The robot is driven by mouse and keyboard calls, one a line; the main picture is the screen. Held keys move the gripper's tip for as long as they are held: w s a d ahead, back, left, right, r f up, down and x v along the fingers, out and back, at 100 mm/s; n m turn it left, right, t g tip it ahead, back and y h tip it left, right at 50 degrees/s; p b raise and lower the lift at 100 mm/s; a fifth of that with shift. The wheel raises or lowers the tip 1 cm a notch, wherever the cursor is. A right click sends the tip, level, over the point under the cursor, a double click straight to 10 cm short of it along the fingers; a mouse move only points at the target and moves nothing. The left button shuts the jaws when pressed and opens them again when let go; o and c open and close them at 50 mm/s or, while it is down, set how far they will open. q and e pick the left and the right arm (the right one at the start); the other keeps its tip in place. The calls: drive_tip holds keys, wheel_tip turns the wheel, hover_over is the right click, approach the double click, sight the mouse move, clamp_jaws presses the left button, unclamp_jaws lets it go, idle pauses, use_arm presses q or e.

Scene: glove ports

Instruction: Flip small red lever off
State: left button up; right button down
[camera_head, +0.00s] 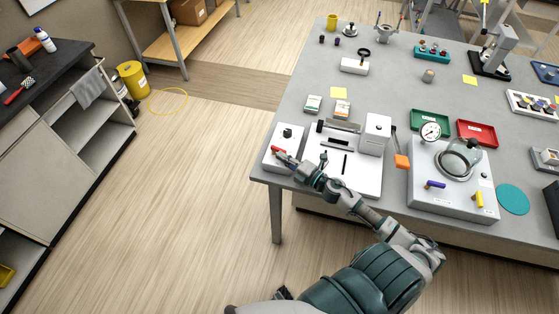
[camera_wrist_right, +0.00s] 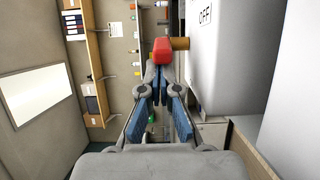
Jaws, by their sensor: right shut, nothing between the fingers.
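The small red lever (camera_head: 276,149) is on the white box (camera_head: 270,160) at the table's near left corner. In the right wrist view the red lever (camera_wrist_right: 163,50) has a red block-shaped end on an orange-brown shaft beside a white face marked OFF (camera_wrist_right: 205,14). My right gripper (camera_head: 284,157) reaches over the white box, its tips close to the lever. In the wrist view my right gripper (camera_wrist_right: 160,80) is shut and empty, its tips just below the red end; I cannot tell whether they touch it. My left gripper is not in view.
A black knob (camera_head: 287,132) stands on the same white box. A white unit with slots (camera_head: 360,184) lies close to the right, under my right arm. Farther right are an orange-tipped handle (camera_head: 402,161) and a gauge (camera_head: 430,132). The floor left of the table is open.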

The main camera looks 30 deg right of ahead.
drive_tip(key=shift+d+n+g+y, duration=0.3)
drive_tip(key=shift+n+y, duration=0.2)
drive_tip(key=shift+y, duration=0.3)
drive_tip(key=shift+w+d, duration=0.1)
drive_tip(key=shift+d+r, duration=0.15)
